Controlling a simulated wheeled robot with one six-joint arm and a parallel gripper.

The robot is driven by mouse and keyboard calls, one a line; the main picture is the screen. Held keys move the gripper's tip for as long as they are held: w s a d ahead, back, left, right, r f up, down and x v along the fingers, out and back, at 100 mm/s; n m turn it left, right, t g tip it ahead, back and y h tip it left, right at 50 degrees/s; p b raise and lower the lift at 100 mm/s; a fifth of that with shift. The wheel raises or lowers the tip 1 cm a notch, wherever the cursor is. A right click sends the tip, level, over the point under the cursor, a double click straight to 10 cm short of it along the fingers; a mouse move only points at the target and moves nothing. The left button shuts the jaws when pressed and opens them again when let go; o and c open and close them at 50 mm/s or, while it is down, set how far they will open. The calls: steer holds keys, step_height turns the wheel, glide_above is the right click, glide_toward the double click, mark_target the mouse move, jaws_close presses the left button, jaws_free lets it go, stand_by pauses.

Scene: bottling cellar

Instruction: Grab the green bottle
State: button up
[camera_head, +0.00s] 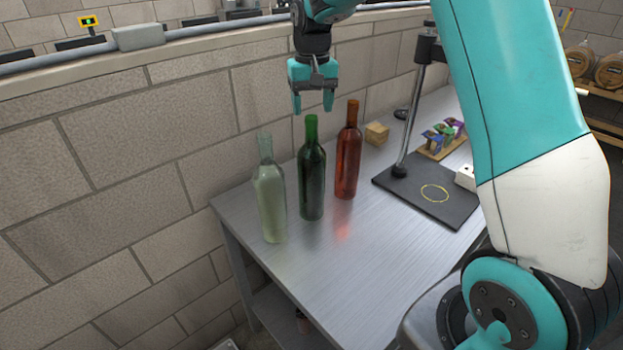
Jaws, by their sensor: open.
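The dark green bottle (312,178) stands upright on the grey table, between two other bottles. A pale, clear greenish bottle (270,195) stands to its left, nearer the table's left end. A red-brown bottle (347,155) stands to its right. My gripper (313,108) is open and empty, with its fingers pointing down. In the picture its fingertips appear just above the neck of the green bottle. I cannot tell how far they are from it in depth.
The table (360,262) is clear in front of the bottles. A stone wall (130,150) runs behind and left. A wooden block (377,134) sits right of the bottles. Further right are a dark stand base (410,196) with a pole and a board of small colourful items (440,140).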

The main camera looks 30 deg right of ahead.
mark_target(311, 121)
steer(key=shift+f+p, duration=0.75)
steer(key=shift+f, duration=1.55)
steer(key=shift+c, duration=0.3)
jaws_close()
steer(key=shift+w, duration=0.1)
steer(key=shift+r, duration=0.15)
